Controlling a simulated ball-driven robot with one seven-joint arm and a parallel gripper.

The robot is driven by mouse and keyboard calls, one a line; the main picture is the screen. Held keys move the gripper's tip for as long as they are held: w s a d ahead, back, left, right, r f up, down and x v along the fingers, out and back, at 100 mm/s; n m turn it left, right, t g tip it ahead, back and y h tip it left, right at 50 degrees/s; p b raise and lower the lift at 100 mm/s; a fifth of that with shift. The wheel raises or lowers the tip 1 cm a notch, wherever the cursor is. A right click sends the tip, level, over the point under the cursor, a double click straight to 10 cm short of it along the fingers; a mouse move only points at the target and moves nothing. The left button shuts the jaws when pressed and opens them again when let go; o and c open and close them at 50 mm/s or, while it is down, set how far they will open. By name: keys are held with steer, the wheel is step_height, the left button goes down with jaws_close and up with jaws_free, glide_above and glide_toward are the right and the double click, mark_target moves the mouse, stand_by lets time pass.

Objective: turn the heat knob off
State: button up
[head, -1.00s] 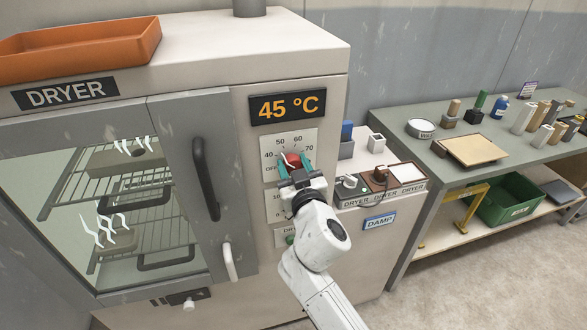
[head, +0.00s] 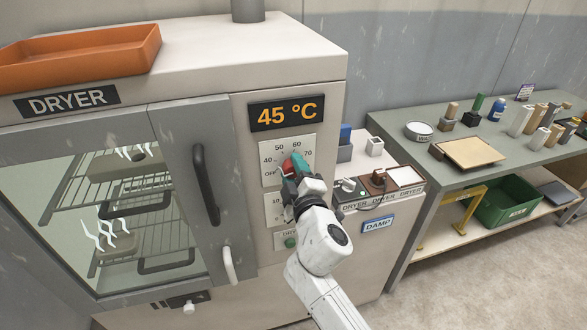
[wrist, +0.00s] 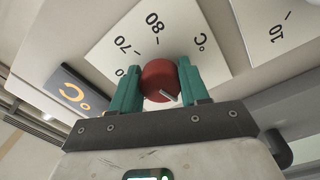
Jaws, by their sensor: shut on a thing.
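The red heat knob (wrist: 160,80) sits on a white dial plate (head: 271,150) on the dryer's front, marked OFF and with numbers from 40 up. My gripper (head: 295,164) is shut on the knob, with one green finger on each side, as the wrist view shows. A short pale mark on the knob points down and right in the wrist view. The fingers partly cover the knob and dial in the head view, so I cannot tell which marking it points at. The orange display (head: 286,114) above reads 45 °C.
The dryer's dark door handle (head: 206,185) stands out just left of my gripper. A second dial plate (head: 272,207) and a green button (head: 291,242) lie below. A side shelf with small switches (head: 378,180) is at right, beside a workbench (head: 400,140).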

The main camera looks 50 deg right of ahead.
steer(key=shift+a+n+p, duration=0.1)
steer(key=shift+n+p, duration=0.35)
steer(key=shift+n, duration=1.25)
steer(key=shift+f, duration=0.1)
steer(key=o, duration=1)
steer(key=shift+o, duration=0.2)
steer(key=b+v, duration=0.3)
steer(key=v, duration=0.7)
steer(key=shift+s+a, duration=0.15)
steer(key=shift+s, duration=0.15)
